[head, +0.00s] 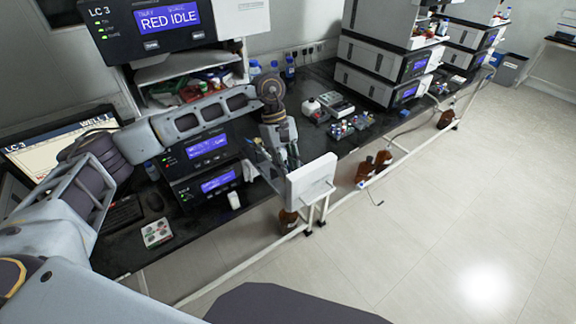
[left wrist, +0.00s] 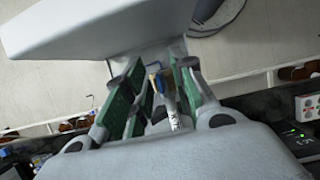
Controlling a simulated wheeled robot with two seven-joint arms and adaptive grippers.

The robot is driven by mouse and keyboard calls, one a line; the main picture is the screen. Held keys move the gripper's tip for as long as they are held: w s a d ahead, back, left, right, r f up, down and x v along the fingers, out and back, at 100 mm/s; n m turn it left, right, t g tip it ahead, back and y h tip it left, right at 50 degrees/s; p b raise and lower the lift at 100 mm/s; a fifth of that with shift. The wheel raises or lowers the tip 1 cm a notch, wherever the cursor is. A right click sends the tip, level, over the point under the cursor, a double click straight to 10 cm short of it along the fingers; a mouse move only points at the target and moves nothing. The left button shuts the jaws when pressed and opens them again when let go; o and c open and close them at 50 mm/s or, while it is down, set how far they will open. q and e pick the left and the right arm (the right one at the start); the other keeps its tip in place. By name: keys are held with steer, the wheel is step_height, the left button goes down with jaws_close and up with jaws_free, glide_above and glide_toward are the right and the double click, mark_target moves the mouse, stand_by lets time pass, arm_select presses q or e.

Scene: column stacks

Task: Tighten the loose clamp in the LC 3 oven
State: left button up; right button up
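My left gripper (head: 283,158) is at the front of the LC 3 stack, its fingers partly behind a white panel (head: 312,180). The panel stands out past the bench edge; I cannot tell if it is the oven door. In the left wrist view the fingers (left wrist: 160,88) stand apart, with green inner pads. A thin white piece with dark marks (left wrist: 173,118) and blue and tan bits show between the fingers. The LC 3 display unit (head: 165,20) reads RED IDLE. I cannot make out the clamp. My right gripper is out of view.
Two units with lit blue screens (head: 207,146) stand under the arm. A monitor (head: 60,155) is at left. Small vials and boxes (head: 350,125) lie on the bench right of the gripper. Brown bottles (head: 365,170) stand below the bench edge. The floor (head: 450,200) at right is clear.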

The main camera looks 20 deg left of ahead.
arm_select(q)
steer(key=shift+s, duration=0.1)
jaws_close()
steer(key=shift+w+d+y, duration=0.15)
steer(key=shift+w+y, duration=0.1)
steer(key=shift+y, duration=0.05)
stand_by(0.4)
steer(key=shift+w+d+g+y+b, duration=0.3)
steer(key=shift+g+y+b, duration=0.15)
steer(key=shift+g, duration=0.35)
steer(key=shift+w+d+f+n+g+y, duration=0.1)
steer(key=shift+w+d+n+g+y, duration=0.1)
steer(key=shift+n+g+y, duration=0.35)
steer(key=shift+w+d+g+y+p, duration=0.15)
steer(key=shift+g+y+p, duration=0.15)
steer(key=shift+g+p, duration=0.35)
steer(key=shift+w+d+f+n+g+y+p, duration=0.25)
steer(key=shift+g+p, duration=0.2)
steer(key=shift+p, duration=0.65)
steer(key=shift+w+f+g+y+p, duration=0.1)
steer(key=shift+f+g+y+p, duration=0.25)
steer(key=shift+p, duration=0.75)
steer(key=shift+r, duration=0.1)
steer(key=shift+w+d+f+g+y+p, duration=0.15)
steer(key=shift+f+g+y+p, duration=0.25)
steer(key=shift+g+p, duration=0.4)
